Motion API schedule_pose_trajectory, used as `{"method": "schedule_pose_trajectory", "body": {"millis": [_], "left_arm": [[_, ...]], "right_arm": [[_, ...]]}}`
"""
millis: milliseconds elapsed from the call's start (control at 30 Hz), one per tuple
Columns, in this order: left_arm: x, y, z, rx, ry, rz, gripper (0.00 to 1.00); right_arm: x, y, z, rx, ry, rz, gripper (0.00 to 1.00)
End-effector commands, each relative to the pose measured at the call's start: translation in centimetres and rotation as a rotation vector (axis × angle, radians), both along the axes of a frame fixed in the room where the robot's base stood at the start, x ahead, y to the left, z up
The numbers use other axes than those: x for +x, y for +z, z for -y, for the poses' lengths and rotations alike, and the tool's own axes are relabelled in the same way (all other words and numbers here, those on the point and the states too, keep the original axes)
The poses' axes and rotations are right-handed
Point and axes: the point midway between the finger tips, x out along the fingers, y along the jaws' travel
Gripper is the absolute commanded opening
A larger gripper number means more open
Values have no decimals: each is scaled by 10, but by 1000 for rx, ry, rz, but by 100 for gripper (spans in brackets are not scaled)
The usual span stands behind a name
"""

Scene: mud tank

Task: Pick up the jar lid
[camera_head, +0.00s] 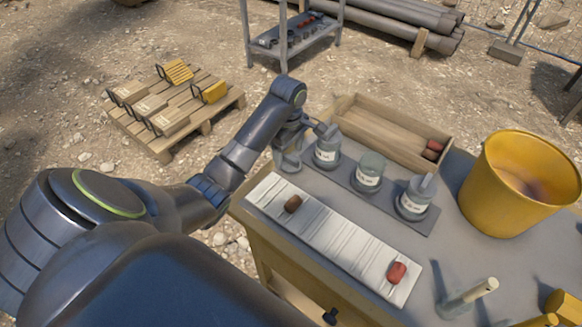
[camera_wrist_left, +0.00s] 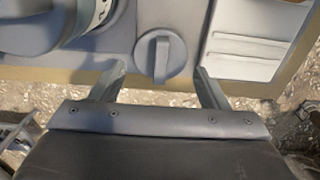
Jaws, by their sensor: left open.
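The jar lid (camera_wrist_left: 160,56) is a round grey disc with a raised bar grip. In the left wrist view it lies on the grey table top near the wooden edge, between the jar and the white board. My left gripper (camera_wrist_left: 160,78) is open and empty, with a fingertip on each side of the lid's near part. In the head view my left gripper (camera_head: 304,128) is over the table's far left corner, and the lid cannot be told clearly there. Labelled grey jars (camera_head: 369,172) stand in a row on a dark mat. My right gripper is not in view.
A white ribbed board (camera_head: 335,238) bears a brown and a red piece. A wooden tray (camera_head: 390,135) lies behind the jars. A yellow bucket (camera_head: 505,205) stands at the right. A pallet with boxes (camera_head: 170,110) is on the ground at left.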

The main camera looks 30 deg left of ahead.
Motion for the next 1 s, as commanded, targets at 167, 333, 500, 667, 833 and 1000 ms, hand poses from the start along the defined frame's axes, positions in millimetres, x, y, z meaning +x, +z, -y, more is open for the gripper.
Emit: {"method": "schedule_pose_trajectory", "body": {"millis": [167, 333, 500, 667, 833, 1000], "left_arm": [[-1, -21, 0, 0, 1, -2, 69], [0, -22, 0, 1, 0, -1, 69], [0, -22, 0, 0, 0, -1, 50], [0, -22, 0, 0, 0, -1, 35], [0, -22, 0, 0, 0, -1, 35], [0, -18, 0, 1, 0, 0, 35]], "right_arm": [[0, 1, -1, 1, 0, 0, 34], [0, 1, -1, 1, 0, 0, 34], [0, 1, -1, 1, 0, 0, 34], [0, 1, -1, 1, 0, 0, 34], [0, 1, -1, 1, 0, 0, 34], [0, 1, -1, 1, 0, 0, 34]]}}
